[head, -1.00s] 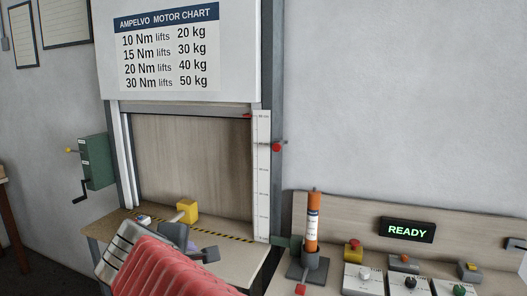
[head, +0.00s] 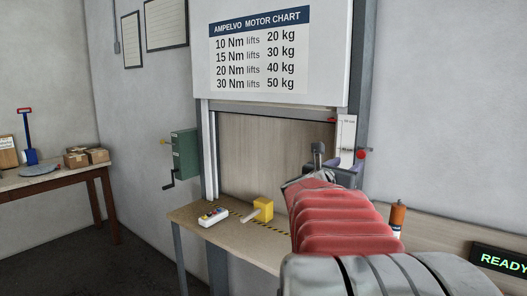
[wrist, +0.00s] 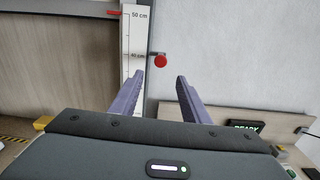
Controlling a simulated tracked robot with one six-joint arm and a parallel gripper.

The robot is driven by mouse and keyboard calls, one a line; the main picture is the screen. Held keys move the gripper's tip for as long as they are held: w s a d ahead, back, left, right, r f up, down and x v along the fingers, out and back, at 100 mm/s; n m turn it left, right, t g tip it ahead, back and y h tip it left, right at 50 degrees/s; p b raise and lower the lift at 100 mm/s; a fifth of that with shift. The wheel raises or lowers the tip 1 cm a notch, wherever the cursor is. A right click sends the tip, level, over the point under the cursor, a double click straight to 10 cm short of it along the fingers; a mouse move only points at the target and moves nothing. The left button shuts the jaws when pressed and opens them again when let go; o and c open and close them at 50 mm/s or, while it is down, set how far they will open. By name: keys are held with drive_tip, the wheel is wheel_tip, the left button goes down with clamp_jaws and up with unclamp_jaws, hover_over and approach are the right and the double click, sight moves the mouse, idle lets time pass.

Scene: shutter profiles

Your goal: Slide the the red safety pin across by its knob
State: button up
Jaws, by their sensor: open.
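The red round knob (head: 361,154) of the safety pin shows at the right post of the shutter frame, just right of the white scale in the head view. In the wrist view the red knob (wrist: 160,60) is ahead, between the two fingers in the picture, with a short dark pin running left from it towards the scale near the 40 cm mark. My gripper (wrist: 160,80) is open and empty, its two purple-grey fingers apart. The knob appears beyond the fingertips. In the head view my red-sleeved arm hides part of the scale and shutter.
The shutter opening (head: 265,150) stands behind a bench (head: 195,215) with a yellow block (head: 263,209) and a pendant with buttons (head: 213,217). A green crank box (head: 185,156) is on the left wall. A READY display (head: 498,260) and an orange cylinder (head: 397,216) are at right.

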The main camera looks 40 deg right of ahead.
sight(361, 154)
drive_tip(key=shift+d+r, duration=0.1)
drive_tip(key=shift+d, duration=0.05)
drive_tip(key=shift+w+d, duration=0.35)
drive_tip(key=shift+d, duration=1.95)
drive_tip(key=shift+w+d, duration=0.35)
drive_tip(key=shift+d, duration=1.9)
drive_tip(key=shift+w+d, duration=0.35)
drive_tip(key=shift+d, duration=1.95)
clamp_jaws()
